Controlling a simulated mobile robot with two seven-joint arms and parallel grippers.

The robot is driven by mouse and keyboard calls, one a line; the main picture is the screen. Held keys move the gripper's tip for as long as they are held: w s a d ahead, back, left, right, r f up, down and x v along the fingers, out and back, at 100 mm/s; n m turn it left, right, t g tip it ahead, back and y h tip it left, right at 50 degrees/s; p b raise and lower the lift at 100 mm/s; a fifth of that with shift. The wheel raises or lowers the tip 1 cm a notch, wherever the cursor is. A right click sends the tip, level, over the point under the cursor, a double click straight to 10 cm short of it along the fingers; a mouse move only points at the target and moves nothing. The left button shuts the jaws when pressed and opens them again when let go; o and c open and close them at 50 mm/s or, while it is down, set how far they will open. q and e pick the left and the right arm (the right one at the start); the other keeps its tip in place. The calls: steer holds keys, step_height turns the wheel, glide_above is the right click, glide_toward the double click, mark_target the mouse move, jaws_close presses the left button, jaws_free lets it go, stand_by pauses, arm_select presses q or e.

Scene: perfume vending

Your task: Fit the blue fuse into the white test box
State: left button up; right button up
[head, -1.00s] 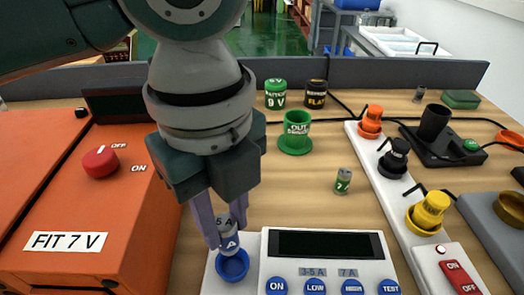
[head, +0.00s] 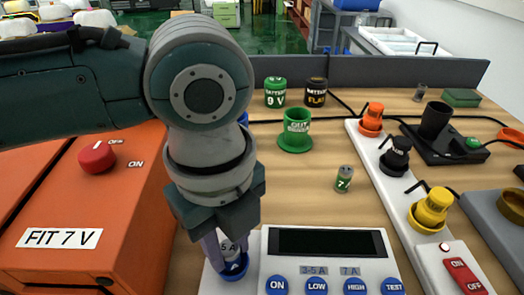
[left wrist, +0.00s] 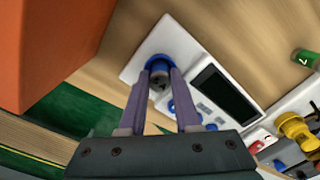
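The white test box (head: 250,250) stands at the front middle, with a dark screen, blue buttons and a round blue socket (head: 234,270) at its left end. My left gripper (head: 228,258) points down over that socket, its fingers on either side of the blue fuse (head: 229,247), whose pale label reads 5 A. The fuse's lower end is at or inside the socket; its depth is hidden. In the left wrist view the fingers (left wrist: 157,88) close on the fuse (left wrist: 159,80), with the blue socket ring (left wrist: 160,60) around it. My right gripper is out of view.
An orange unit marked FIT 7 V (head: 120,235) stands close on the left. A small green 7 cell (head: 343,178), a green holder (head: 296,133) and two batteries stand behind. A white strip (head: 395,190) with coloured sockets lies right. Wood between is clear.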

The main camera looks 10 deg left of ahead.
mark_target(229, 248)
arm_select(q)
steer(key=o, duration=0.4)
steer(key=shift+r, duration=0.1)
steer(key=shift+r, duration=0.4)
step_height(229, 248, up, 12)
steer(key=shift+f+p, duration=0.1)
steer(key=shift+p, duration=0.9)
